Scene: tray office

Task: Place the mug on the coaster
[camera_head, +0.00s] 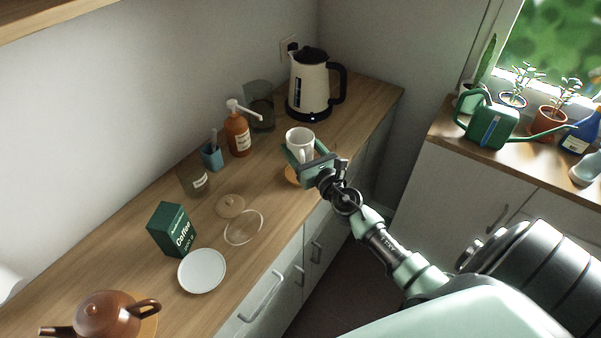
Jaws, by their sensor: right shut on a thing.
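A white mug (299,138) is held upright between the fingers of my right gripper (304,158), over the counter near the kettle. My right gripper is shut on the mug. An orange-brown round disc (290,174), which looks like a coaster, shows just below and in front of the gripper, partly hidden by it. I cannot tell whether the mug touches anything below. A pale wooden disc (231,205) lies farther left on the counter. My left gripper is not in view.
On the wooden counter stand a kettle (311,85), an amber pump bottle (237,135), a blue cup (212,157), glass jars, a green coffee box (171,230), a clear glass dish (244,228), a white plate (202,271) and a brown teapot (103,314). A watering can (490,122) stands at right.

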